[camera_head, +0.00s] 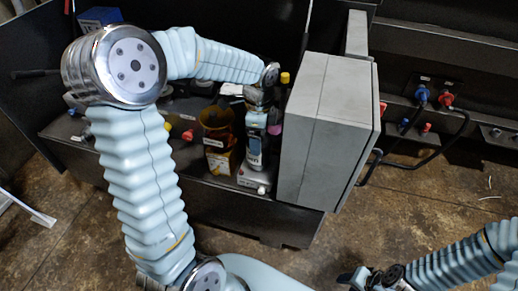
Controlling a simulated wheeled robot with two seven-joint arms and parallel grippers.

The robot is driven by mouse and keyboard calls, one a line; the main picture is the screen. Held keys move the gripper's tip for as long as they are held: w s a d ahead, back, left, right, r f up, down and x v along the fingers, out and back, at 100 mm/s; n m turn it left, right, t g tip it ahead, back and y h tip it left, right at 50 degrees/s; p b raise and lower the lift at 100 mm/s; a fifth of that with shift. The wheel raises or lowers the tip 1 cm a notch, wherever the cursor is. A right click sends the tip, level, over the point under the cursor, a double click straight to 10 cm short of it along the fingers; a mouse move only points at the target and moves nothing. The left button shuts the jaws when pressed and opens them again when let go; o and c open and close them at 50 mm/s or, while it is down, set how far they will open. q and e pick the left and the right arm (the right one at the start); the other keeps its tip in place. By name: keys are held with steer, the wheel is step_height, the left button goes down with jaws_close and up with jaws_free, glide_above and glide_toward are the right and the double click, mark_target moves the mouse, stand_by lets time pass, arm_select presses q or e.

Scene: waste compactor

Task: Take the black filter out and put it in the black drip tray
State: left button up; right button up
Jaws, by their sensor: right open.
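I cannot make out the black filter or the black drip tray with certainty. My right gripper (358,279) is at the bottom edge, right of the middle, over the floor. It is open with nothing visible in it, and well away from the bench. My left arm rises from the bottom and bends over toward the bench. Its wrist end is above the bench items, beside the grey box. My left gripper (257,103) points down there among bottles, partly hidden by its own wrist. Whether its fingers are open or shut does not show.
A dark bench (265,220) carries several bottles and containers, including an amber one (219,150). A large grey box (328,130) stands at its right end. Blue (422,94) and red (446,101) fittings with black hoses are on the right-hand machine. Floor (430,200) is open at lower right.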

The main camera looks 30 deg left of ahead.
arm_select(q)
steer(key=n, duration=0.5)
steer(key=shift+b, duration=0.3)
steer(key=n, duration=0.5)
steer(key=shift+b, duration=0.3)
steer(key=shift+n, duration=0.4)
steer(key=n, duration=0.4)
steer(key=shift+n, duration=0.3)
